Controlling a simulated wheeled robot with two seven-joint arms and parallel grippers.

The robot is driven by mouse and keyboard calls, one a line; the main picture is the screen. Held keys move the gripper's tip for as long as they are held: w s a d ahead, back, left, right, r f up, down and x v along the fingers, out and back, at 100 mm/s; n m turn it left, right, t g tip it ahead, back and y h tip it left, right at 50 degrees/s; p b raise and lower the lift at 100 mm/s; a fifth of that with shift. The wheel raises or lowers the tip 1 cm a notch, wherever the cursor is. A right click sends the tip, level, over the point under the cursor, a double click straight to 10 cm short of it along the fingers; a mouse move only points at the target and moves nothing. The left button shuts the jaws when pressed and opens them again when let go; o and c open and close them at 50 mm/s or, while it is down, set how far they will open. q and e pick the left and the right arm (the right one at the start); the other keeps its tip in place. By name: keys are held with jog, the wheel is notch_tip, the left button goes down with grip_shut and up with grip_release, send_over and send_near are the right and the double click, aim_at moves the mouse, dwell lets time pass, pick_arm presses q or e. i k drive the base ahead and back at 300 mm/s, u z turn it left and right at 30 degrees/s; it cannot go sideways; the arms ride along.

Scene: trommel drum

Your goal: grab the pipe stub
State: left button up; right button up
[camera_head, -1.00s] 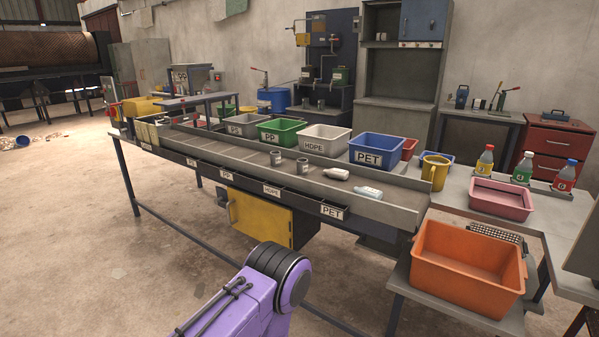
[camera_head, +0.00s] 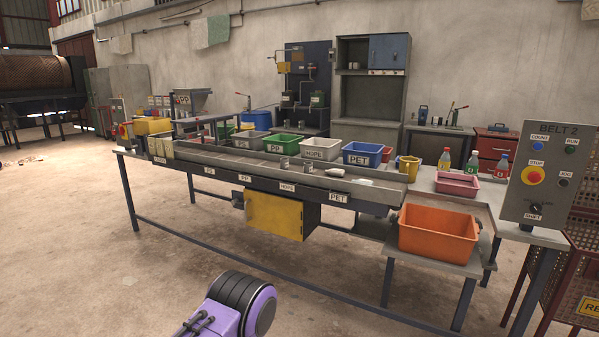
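Two short grey cylinders, one on the left (camera_head: 284,163) and one on the right (camera_head: 308,167), sit on the sorting belt (camera_head: 240,160) in front of the bins. They are too small to tell whether either is the pipe stub. White bottles lie further right on the belt, one of them a small white bottle (camera_head: 335,172). A purple link of my own arm shows at the bottom of the view. Neither of my grippers is in view.
An orange crate (camera_head: 437,250) stands on a low shelf at the belt's right end. A pink tray (camera_head: 457,181) is behind it. A control panel (camera_head: 548,180) stands at the right. The floor before the table is open.

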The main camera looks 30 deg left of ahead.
aim_at(308, 170)
jog(key=u, duration=0.7)
jog(key=i, duration=0.65)
jog(key=u, duration=0.95)
jog(key=i, duration=1.75)
jog(key=z, duration=0.75)
